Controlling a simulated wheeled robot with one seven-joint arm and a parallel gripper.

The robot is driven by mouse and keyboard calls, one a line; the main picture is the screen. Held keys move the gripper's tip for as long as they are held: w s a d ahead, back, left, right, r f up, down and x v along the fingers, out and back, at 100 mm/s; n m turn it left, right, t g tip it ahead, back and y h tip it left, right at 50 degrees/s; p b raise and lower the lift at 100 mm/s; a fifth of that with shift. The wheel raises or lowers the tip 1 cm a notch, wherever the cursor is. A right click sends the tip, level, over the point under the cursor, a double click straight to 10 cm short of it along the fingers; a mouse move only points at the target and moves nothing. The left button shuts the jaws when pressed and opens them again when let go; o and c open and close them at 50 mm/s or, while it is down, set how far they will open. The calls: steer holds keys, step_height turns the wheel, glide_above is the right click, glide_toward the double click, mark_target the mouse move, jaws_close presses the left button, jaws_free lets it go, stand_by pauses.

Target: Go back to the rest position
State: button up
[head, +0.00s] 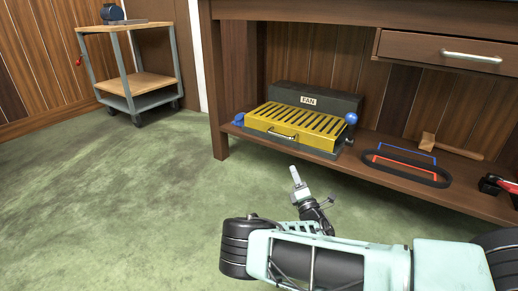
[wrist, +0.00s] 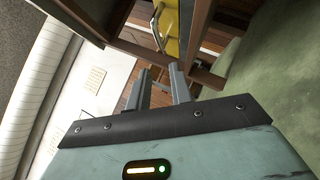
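My gripper (head: 297,178) is out in front of the workbench, above the green floor, with my arm reaching in from the lower right. In the wrist view its two grey fingers (wrist: 160,72) stand apart with nothing held between them. The yellow slotted unit (head: 297,120) sits in a dark housing marked FAN on the bench's lower shelf, beyond my gripper. Its yellow front and a metal handle (wrist: 157,30) show past the fingertips in the wrist view.
The workbench's lower shelf (head: 378,178) also holds a black oval piece (head: 440,182) with red and blue outlines, a wooden mallet (head: 450,147) and a red-black tool (head: 495,185). A wheeled cart (head: 138,83) stands at the back left. The green floor (head: 110,200) at left is clear.

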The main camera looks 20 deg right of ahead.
steer(key=s+a+r+m+g+y+p, duration=0.1)
steer(key=s+a+r+m+g+p, duration=0.85)
steer(key=a+r, duration=0.3)
steer(key=s+a+r+m+g+y+p, duration=0.2)
steer(key=s+a+r+m+g+p, duration=0.75)
steer(key=r, duration=0.35)
steer(key=s+a+r+n+g+p, duration=0.3)
steer(key=s+r, duration=1.1)
steer(key=s+d+r+n+h+p, duration=0.1)
steer(key=s+d+r+h+p, duration=0.2)
steer(key=s+r, duration=0.4)
step_height(320, 180, up, 36)
steer(key=y+p, duration=0.1)
steer(key=p, duration=3.7)
steer(key=shift+s+d+r+g, duration=0.15)
steer(key=shift+s+r+g, duration=0.1)
steer(key=shift+s+g, duration=0.1)
